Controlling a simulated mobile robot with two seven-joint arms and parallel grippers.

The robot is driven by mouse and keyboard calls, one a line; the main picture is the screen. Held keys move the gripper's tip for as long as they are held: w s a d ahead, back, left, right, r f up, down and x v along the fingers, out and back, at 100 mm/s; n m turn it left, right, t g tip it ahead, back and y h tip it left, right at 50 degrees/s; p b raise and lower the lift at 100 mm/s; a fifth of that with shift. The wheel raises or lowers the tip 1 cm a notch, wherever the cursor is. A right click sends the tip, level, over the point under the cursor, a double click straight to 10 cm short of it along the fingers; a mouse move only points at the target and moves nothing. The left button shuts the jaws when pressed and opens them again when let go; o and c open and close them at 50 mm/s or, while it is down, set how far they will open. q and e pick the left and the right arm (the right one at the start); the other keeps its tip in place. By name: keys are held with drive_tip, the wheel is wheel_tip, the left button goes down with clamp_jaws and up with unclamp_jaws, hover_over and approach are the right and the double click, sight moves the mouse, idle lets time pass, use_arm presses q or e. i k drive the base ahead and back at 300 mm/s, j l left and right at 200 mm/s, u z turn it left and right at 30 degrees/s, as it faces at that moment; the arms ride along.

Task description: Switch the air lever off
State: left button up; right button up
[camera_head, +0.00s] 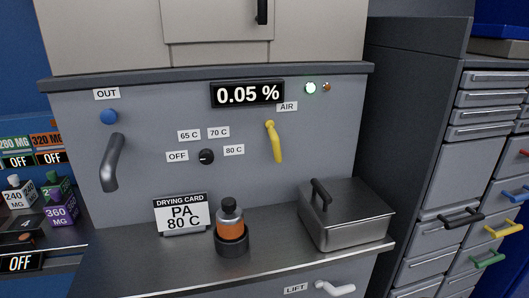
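The yellow air lever (274,142) is on the grey front panel (330,135), just below the label AIR (287,107). It hangs downward from its pivot and leans slightly to the right at its lower end. A green lamp (310,88) glows above and right of it, next to a small brownish lamp (327,87). The display (247,93) reads 0.05 %. Neither of my grippers is in view.
A bottle with orange contents (230,219) stands in a dark holder on the ledge. A lidded metal box (345,215) sits to its right, below the lever. A drying card (183,214), a dark knob (206,157) and a grey handle (112,162) are left. Drawers (435,205) stand right.

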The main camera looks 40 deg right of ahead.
sight(269, 123)
drive_tip(key=z, duration=1.5)
drive_tip(key=j+z, duration=0.2)
drive_tip(key=z, duration=0.2)
drive_tip(key=k+j+z, duration=0.15)
drive_tip(key=z, duration=0.25)
